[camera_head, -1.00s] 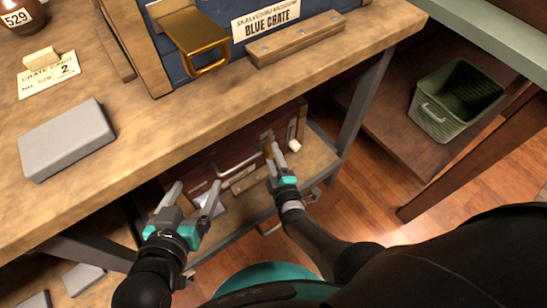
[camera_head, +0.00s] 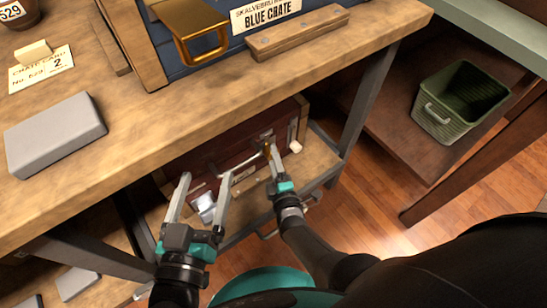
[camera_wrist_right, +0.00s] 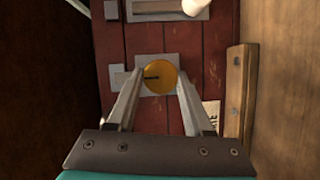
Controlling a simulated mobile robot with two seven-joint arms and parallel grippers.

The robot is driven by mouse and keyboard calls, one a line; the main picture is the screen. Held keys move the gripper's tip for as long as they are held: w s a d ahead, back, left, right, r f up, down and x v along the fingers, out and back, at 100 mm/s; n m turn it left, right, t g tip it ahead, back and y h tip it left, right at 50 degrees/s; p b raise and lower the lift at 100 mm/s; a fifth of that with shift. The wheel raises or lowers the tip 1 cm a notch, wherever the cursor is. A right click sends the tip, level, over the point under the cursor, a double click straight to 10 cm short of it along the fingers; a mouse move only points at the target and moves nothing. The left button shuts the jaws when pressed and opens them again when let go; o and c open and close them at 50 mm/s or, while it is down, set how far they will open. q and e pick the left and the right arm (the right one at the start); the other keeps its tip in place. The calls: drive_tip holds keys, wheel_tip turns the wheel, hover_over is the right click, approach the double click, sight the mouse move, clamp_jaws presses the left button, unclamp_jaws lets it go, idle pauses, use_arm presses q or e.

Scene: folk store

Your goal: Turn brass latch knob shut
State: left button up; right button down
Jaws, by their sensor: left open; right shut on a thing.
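The round brass latch knob (camera_wrist_right: 157,75) sits on a square metal plate on the dark red chest (camera_wrist_right: 115,45). A dark slot on the knob points left in the right wrist view. My right gripper (camera_wrist_right: 158,82) has a finger on each side of the knob and is shut on it. In the head view, my right gripper (camera_head: 273,158) is at the front of the red chest (camera_head: 225,140), where fingers mostly hide the knob. My left gripper (camera_head: 204,182) is open and empty, with its fingers before the chest's left part.
The chest is on a lower shelf (camera_head: 320,160) under the wooden bench top (camera_head: 200,130), whose edge overhangs it. A blue crate (camera_head: 210,50), grey block (camera_head: 55,133) and card (camera_head: 40,70) are on top. A green bin (camera_head: 450,110) stands at the right.

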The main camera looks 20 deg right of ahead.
drive_tip(key=shift+c, duration=1.5)
unclamp_jaws()
use_arm(q)
drive_tip(key=shift+f, duration=0.1)
drive_tip(key=s+a+f+g+y+p, duration=0.1)
drive_tip(key=a+f+g+y+p, duration=0.2)
drive_tip(key=a+g, duration=0.4)
drive_tip(key=shift+m+g+y+p, duration=0.4)
drive_tip(key=shift+y+p, duration=0.1)
drive_tip(key=shift+p, duration=0.25)
use_arm(e)
drive_tip(key=s+r, duration=0.1)
drive_tip(key=s, duration=1.4)
drive_tip(key=shift+a, duration=0.35)
